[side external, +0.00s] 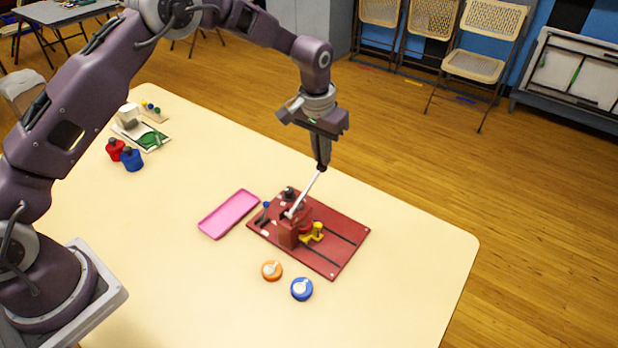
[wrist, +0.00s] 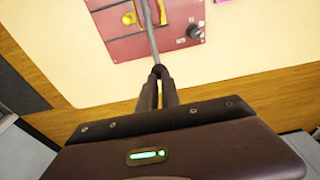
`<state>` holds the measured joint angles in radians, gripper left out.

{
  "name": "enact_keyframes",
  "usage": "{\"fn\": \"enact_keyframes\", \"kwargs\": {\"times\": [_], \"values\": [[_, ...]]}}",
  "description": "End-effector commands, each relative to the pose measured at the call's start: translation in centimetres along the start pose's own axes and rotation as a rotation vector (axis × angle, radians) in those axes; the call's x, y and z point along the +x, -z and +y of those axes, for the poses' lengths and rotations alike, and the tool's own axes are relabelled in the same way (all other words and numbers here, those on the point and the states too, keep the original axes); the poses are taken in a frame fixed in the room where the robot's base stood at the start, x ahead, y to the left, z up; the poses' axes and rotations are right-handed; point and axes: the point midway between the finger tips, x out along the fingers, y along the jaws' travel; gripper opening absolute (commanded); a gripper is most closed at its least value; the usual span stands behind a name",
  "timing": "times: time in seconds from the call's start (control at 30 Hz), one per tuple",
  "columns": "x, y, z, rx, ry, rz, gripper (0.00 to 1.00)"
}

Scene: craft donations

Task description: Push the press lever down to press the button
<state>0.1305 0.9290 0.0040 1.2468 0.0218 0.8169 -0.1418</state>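The press (side external: 288,234) is a reddish-brown block on a dark red board (side external: 343,226). Its long pale grey press lever (side external: 305,192) slants upward from the block to my fingertips. It also shows in the wrist view (wrist: 151,35). A yellow part (side external: 315,233) stands beside the block with something red by it; I cannot make out the button clearly. My gripper (side external: 321,167) points down at the lever's raised end, and its fingertips (wrist: 159,70) look together there. I cannot tell whether the lever's end is between them or just below them.
The board also carries a dark knob (wrist: 193,31) and a small blue-tipped switch (side external: 265,207). A pink tray (side external: 229,214) lies left of it. Orange (side external: 271,270) and blue (side external: 301,289) round pots stand in front. Red (side external: 116,149) and blue (side external: 132,159) bottles stand farther left.

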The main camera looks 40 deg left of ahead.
Motion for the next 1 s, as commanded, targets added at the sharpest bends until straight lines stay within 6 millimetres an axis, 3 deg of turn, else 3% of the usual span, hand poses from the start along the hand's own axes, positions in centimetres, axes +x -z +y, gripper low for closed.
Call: {"fn": "enact_keyframes", "kwargs": {"times": [1.0], "values": [[1.6,0.3,0.0,0.0,0.0,-0.001,0.07]]}}
